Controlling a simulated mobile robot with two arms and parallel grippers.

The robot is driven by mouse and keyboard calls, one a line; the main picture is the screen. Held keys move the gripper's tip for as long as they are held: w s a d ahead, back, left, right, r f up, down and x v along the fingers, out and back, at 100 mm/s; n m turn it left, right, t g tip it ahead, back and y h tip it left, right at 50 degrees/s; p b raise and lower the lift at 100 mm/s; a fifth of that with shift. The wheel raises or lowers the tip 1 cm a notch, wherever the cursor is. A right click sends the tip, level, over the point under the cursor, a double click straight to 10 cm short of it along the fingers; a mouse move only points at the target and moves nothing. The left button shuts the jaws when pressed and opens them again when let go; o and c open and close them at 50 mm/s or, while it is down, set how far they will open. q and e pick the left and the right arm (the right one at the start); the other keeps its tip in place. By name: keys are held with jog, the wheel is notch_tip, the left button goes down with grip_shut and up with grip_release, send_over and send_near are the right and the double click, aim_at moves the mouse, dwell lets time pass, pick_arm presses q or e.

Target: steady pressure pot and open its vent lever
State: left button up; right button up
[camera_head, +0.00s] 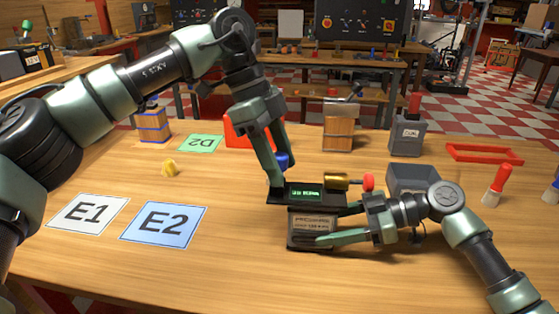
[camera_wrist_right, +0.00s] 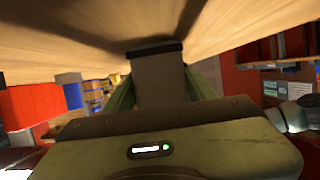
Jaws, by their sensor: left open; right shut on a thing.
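The pressure pot appears to be the boxy grey device (camera_head: 312,228) with a dark top and a green lit display, upright on the table. A brass cylinder (camera_head: 336,182) and a red knob (camera_head: 368,182) show at its top right; I cannot tell which part is the vent lever. My right gripper (camera_head: 330,238) is shut on the pot's body from the right. The right wrist view shows the body (camera_wrist_right: 160,80) between the fingers. My left gripper (camera_head: 277,168) is open, pointing down at the pot's back left corner. A blue piece (camera_head: 283,161) shows by its fingers, partly hidden.
Cards E1 (camera_head: 87,213) and E2 (camera_head: 164,225) lie at left, near a yellow piece (camera_head: 170,167). A grey open bin (camera_head: 411,178) stands close behind my right gripper. A red tray (camera_head: 484,153) and a red-handled tool (camera_head: 497,186) are at right.

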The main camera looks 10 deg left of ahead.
pick_arm(q)
grip_shut()
dwell(1.4)
